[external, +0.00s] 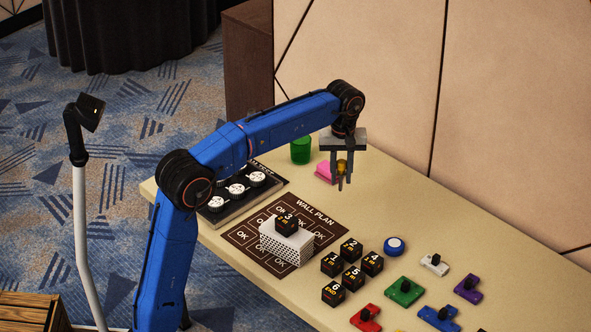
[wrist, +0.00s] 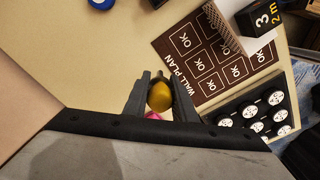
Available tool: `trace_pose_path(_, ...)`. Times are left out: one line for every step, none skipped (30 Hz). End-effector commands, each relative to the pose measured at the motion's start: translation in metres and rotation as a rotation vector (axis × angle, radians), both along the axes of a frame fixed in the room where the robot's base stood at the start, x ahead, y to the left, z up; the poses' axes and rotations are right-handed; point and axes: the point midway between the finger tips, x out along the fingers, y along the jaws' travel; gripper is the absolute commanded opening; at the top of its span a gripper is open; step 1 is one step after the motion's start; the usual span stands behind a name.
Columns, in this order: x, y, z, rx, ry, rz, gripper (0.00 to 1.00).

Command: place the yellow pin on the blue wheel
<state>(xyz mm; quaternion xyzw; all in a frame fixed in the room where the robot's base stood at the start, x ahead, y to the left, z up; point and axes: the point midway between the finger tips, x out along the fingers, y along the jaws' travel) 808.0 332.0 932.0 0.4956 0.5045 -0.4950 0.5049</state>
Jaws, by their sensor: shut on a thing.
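My gripper (external: 345,182) is shut on the yellow pin (external: 341,166) and holds it above the far part of the table. In the wrist view the rounded yellow pin (wrist: 160,96) shows between the two grey fingers; its lower part is hidden. The blue wheel (external: 394,246), round with a white side, lies on the table to the right of the mat. It is apart from my gripper, nearer the camera in the external view. Part of the blue wheel (wrist: 101,3) shows at the top edge of the wrist view.
A pink block (external: 324,172) and a green cup (external: 301,150) stand near my gripper. A white perforated stand (external: 287,247) bearing a black cube (external: 286,225) is on the WALL PLAN mat (external: 325,243). Several black cubes (external: 351,277) sit beside the wheel. Coloured knobbed blocks (external: 404,291) lie at right.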

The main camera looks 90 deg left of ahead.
Motion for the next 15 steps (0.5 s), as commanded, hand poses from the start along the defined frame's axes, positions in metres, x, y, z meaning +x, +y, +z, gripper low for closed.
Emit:
trace_pose_path(0.021, -0.012, 0.001, 0.000, -0.001, -0.009, 0.01)
trace_pose_path(0.031, -0.018, 0.001, 0.000, -0.001, -0.010, 0.01)
trace_pose_path(0.045, -0.027, 0.002, 0.000, 0.000, -0.012, 0.01)
trace_pose_path(0.055, -0.034, 0.003, 0.000, 0.000, -0.012, 0.01)
trace_pose_path(0.066, -0.041, 0.004, 0.000, -0.001, -0.015, 0.01)
trace_pose_path(0.079, -0.051, 0.004, 0.000, -0.001, -0.015, 0.01)
trace_pose_path(0.088, -0.058, 0.004, 0.000, -0.001, -0.017, 0.01)
trace_pose_path(0.097, -0.065, 0.005, 0.000, -0.002, -0.017, 0.01)
trace_pose_path(0.107, -0.074, 0.005, 0.000, 0.000, -0.019, 0.01)
trace_pose_path(0.115, -0.081, 0.005, 0.000, -0.001, -0.019, 0.01)
trace_pose_path(0.122, -0.087, 0.006, 0.000, -0.002, -0.020, 0.01)
trace_pose_path(0.130, -0.095, 0.006, 0.000, -0.002, -0.020, 0.01)
trace_pose_path(0.135, -0.100, 0.006, 0.000, -0.002, -0.020, 0.01)
trace_pose_path(0.140, -0.105, 0.006, 0.000, -0.002, -0.020, 0.01)
trace_pose_path(0.145, -0.110, 0.006, 0.000, -0.002, -0.021, 0.01)
